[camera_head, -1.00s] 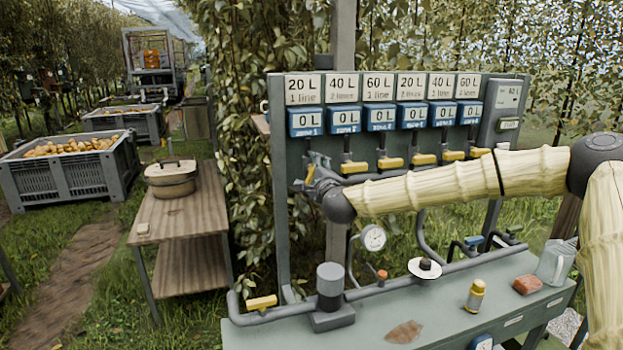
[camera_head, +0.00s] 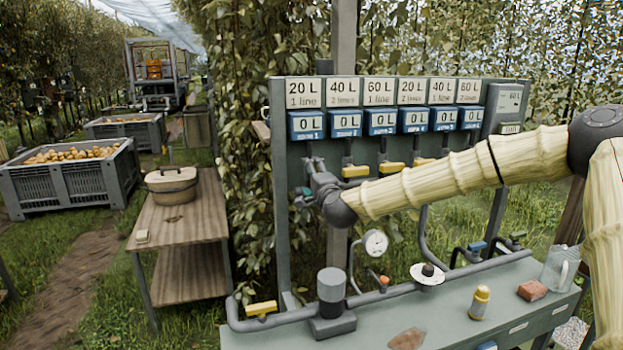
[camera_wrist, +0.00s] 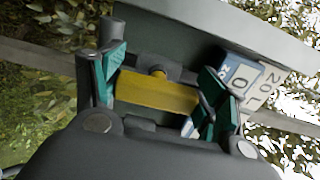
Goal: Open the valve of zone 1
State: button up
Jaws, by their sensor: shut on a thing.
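The zone 1 valve sits below the leftmost meter (camera_head: 307,125), which is labelled zone 1 and reads 0 L under a "20 L, 1 line" card. Its yellow handle (camera_wrist: 155,93) shows in the wrist view, with a green-padded finger at each end. My gripper (camera_wrist: 158,96) is shut on this handle. In the head view my gripper (camera_head: 308,190) is at the left end of the valve row, and its wrist hides the handle. The handle's angle to its pipe is hard to tell.
More yellow valve handles (camera_head: 355,171) line the panel to the right, partly behind my arm. Below, the bench (camera_head: 450,318) carries pipes, a gauge (camera_head: 376,243), a yellow bottle (camera_head: 480,302) and a jug (camera_head: 558,267). A wooden side table (camera_head: 180,225) stands left.

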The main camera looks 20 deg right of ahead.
jog(key=o, duration=1)
jog(key=s, duration=1.2)
jog(key=shift+d, duration=0.25)
